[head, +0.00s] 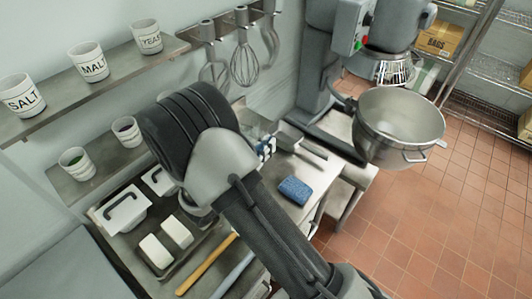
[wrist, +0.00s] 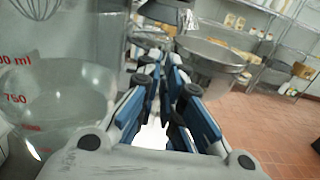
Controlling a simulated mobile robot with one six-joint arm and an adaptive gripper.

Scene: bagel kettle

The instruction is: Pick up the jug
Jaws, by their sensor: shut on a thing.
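The jug (wrist: 60,105) is clear, with red volume marks. It fills the left of the wrist view, close beside my gripper (wrist: 172,75). In the head view the jug (head: 250,122) shows only in part behind my arm, at the back of the worktop. My gripper (head: 266,148) is in the same place there, mostly hidden by my wrist. Its blue-padded fingers are shut on the jug, but the exact grip point, likely the handle, is hard to make out.
A metal scoop (head: 305,146) and a blue sponge (head: 295,190) lie right of my gripper. A mixer with a steel bowl (head: 400,120) stands beyond. Whisks (head: 244,65) hang on the wall above. White lidded containers (head: 122,208) sit at left; labelled pots (head: 90,62) stand on a shelf.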

